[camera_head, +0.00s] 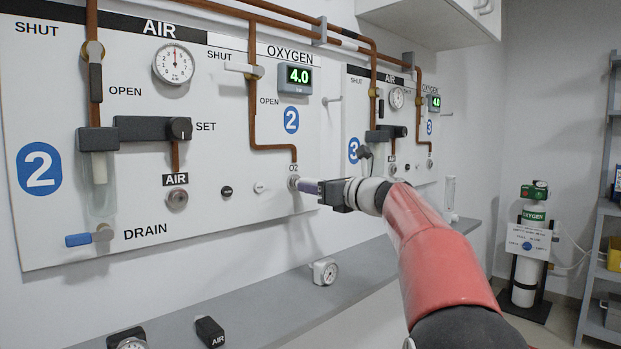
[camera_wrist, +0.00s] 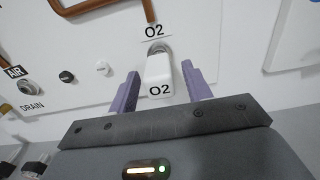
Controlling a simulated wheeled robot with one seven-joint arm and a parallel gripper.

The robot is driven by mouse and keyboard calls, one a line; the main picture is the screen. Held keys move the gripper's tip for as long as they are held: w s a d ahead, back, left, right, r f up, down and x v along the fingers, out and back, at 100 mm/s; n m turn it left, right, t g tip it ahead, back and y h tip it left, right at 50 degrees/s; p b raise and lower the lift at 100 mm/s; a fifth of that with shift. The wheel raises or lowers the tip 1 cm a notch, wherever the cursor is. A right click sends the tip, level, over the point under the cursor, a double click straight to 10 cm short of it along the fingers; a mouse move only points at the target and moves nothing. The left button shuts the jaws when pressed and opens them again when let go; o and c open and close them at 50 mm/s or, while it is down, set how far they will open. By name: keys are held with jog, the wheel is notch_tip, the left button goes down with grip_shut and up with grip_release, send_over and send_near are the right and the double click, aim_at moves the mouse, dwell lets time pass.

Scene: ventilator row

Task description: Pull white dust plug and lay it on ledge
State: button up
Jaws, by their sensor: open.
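The white dust plug (camera_wrist: 158,70), a white block marked O2, sits in the O2 outlet (camera_head: 293,182) on the wall panel. My gripper (camera_wrist: 160,92) is open in front of it, with one purple finger on each side of the plug and visible gaps between. In the head view, my gripper (camera_head: 308,186) is at the outlet and its fingers hide most of the plug. The grey ledge (camera_head: 262,308) runs along the wall below the panel.
Small black (camera_head: 226,191) and white (camera_head: 259,187) knobs sit left of the outlet.

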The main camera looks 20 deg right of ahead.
jog(key=shift+w+a, duration=0.2)
jog(key=shift+w, duration=0.4)
dwell(0.3)
grip_shut()
